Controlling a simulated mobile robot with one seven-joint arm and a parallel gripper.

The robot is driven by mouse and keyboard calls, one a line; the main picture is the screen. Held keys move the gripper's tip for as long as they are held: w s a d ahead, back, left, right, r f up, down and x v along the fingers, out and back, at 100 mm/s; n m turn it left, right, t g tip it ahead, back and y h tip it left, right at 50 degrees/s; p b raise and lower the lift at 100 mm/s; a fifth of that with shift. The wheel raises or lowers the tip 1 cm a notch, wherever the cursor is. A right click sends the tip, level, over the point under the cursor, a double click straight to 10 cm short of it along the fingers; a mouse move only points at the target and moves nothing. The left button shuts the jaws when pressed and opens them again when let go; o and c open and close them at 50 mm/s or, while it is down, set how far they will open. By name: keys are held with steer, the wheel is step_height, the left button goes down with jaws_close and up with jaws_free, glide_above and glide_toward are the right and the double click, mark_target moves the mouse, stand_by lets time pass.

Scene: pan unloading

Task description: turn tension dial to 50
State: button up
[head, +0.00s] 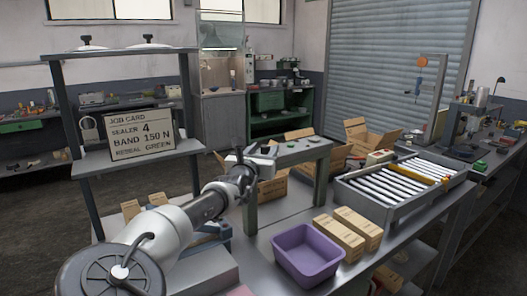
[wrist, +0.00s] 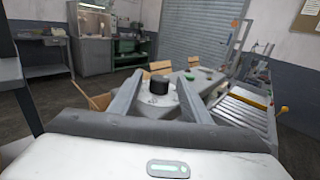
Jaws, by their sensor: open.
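A black round knob, which looks like the tension dial (wrist: 159,84), stands on a light grey panel (wrist: 157,100) in the wrist view. Its scale is too small to read. In the wrist view my gripper (wrist: 161,78) is open, with one finger to the left and one to the right of the knob in the picture. I cannot tell whether either finger touches it. In the head view my gripper (head: 246,163) is at the left end of a grey bench-top frame (head: 303,150). The knob is not clearly visible there.
A job card (head: 139,135) reads sealer 4, band 150 N, reseal green. A purple bin (head: 307,256), cardboard boxes (head: 340,234) and a roller conveyor (head: 398,186) occupy the bench to the right. A shelf post (head: 186,105) stands left of my gripper.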

steer(key=c, duration=1)
steer(key=shift+c, duration=0.2)
steer(key=shift+d+n+y+b, duration=0.15)
steer(key=shift+n+y+b, duration=0.15)
steer(key=shift+y, duration=0.1)
